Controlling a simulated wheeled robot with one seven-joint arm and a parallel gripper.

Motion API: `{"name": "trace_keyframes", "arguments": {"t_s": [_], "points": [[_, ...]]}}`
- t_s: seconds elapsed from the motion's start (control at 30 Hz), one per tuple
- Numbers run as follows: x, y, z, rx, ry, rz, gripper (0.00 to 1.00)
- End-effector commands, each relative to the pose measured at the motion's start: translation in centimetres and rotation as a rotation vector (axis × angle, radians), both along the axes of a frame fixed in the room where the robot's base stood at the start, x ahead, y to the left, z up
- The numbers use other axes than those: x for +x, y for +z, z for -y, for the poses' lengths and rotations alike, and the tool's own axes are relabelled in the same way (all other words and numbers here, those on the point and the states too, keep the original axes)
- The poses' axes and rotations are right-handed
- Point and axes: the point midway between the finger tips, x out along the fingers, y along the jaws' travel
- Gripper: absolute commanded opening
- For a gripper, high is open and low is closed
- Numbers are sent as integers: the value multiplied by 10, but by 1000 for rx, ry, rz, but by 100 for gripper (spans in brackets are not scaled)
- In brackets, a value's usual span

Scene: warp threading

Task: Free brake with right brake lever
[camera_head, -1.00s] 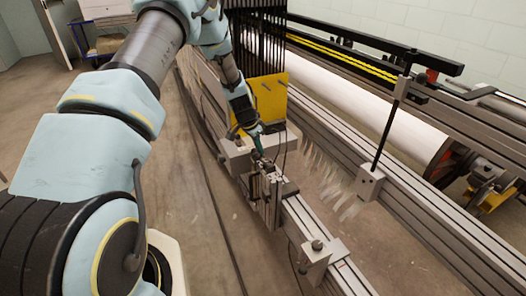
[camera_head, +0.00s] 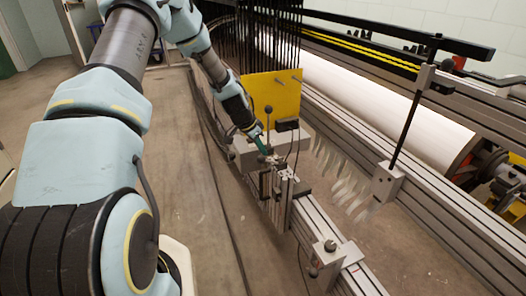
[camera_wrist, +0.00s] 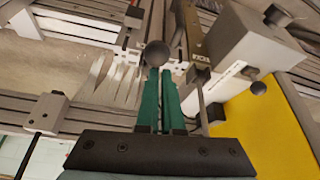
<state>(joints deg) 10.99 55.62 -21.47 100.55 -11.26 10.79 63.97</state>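My gripper (camera_head: 265,151) points down at the metal brake assembly (camera_head: 279,186) at the near end of the rail. In the wrist view, the two green fingers of my gripper (camera_wrist: 161,72) lie close together with a thin gap. A black ball knob (camera_wrist: 156,53), apparently on a lever, shows right at the fingertips. I cannot tell whether the fingers touch it, and its rod is hidden. A second, smaller black knob (camera_wrist: 258,88) sits to the right by a grey box. In the head view, a black knob (camera_head: 268,110) stands upright before the yellow plate.
A yellow plate (camera_head: 274,95) and grey box (camera_head: 258,152) stand close behind my gripper. A long metal rail (camera_head: 335,235) runs to the front right. A black post (camera_head: 408,125) rises from a clamp to the right. Open floor (camera_head: 165,190) lies left of the rail.

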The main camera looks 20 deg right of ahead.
Motion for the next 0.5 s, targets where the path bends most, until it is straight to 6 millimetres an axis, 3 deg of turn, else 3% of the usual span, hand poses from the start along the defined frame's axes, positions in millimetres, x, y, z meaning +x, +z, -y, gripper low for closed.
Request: {"name": "trace_keyframes", "arguments": {"t_s": [0.03,0.5], "points": [[-6,-18,-16,24,8,-26,0],[-6,-20,-20,26,6,-29,0]]}}
